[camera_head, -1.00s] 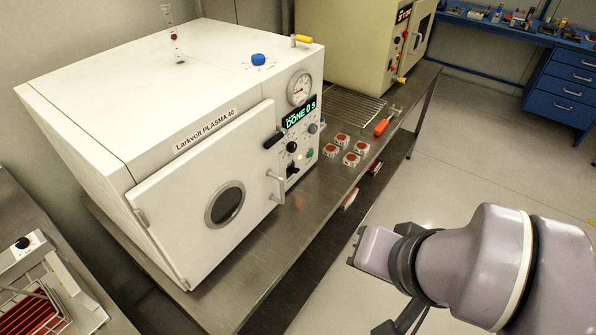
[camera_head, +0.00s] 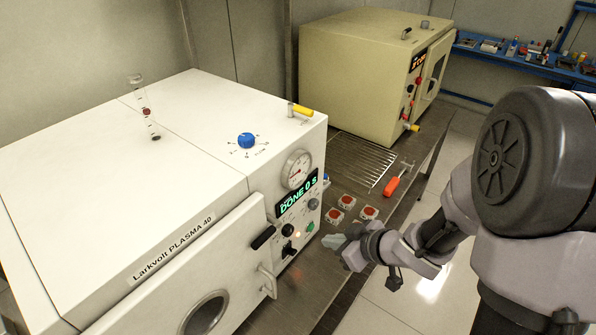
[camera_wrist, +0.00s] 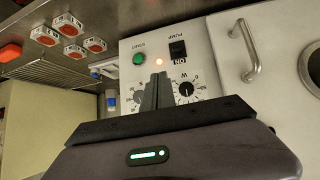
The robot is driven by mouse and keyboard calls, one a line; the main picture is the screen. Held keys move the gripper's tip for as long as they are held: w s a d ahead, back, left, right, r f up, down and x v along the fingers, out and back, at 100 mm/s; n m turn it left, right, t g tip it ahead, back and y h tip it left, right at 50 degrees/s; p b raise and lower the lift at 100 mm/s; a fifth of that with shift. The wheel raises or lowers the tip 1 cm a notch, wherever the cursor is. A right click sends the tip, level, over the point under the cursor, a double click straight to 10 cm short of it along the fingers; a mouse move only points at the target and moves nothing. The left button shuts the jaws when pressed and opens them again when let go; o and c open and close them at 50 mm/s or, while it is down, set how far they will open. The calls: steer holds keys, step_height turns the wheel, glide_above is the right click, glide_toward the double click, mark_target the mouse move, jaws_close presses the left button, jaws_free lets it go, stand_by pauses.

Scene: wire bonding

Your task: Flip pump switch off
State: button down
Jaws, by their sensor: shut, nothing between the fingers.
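The pump switch (camera_wrist: 178,49) is a black rocker on the panel of the white plasma machine (camera_head: 190,134), between the words PUMP and ON in the wrist view. In the head view the switch (camera_head: 288,249) is small and dark, below the black knob. My gripper (camera_wrist: 158,88) is shut and empty in the wrist view, its fingertips in front of the panel between the knobs and below the switch in the picture. In the head view my gripper (camera_head: 334,241) is just right of the panel. I cannot tell its exact gap to the panel.
A green start button (camera_wrist: 139,58), an orange lamp and a black dial (camera_wrist: 186,90) sit close to the switch. The door handle (camera_wrist: 245,50) sticks out beside the panel. Several red-centred blocks (camera_head: 346,201) and an orange-handled tool (camera_head: 392,186) lie on the steel bench.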

mark_target(291, 252)
steer(key=shift+s+a+f+n+g+y, duration=0.25)
steer(key=shift+s+a+y, duration=0.15)
steer(key=shift+a, duration=0.2)
steer(key=shift+s+a+f+n+g+y, duration=0.2)
steer(key=shift+s+a+n+g+y, duration=0.1)
steer(key=shift+s+a, duration=0.25)
steer(key=b+x, duration=0.4)
steer(key=x, duration=0.5)
steer(key=shift+w+f, duration=0.15)
steer(key=shift+w, duration=0.05)
steer(key=shift+w+a+f+b, duration=0.15)
steer(key=shift+w+a+b, duration=0.1)
steer(key=shift+a+b, duration=0.1)
steer(key=shift+w+d, duration=0.1)
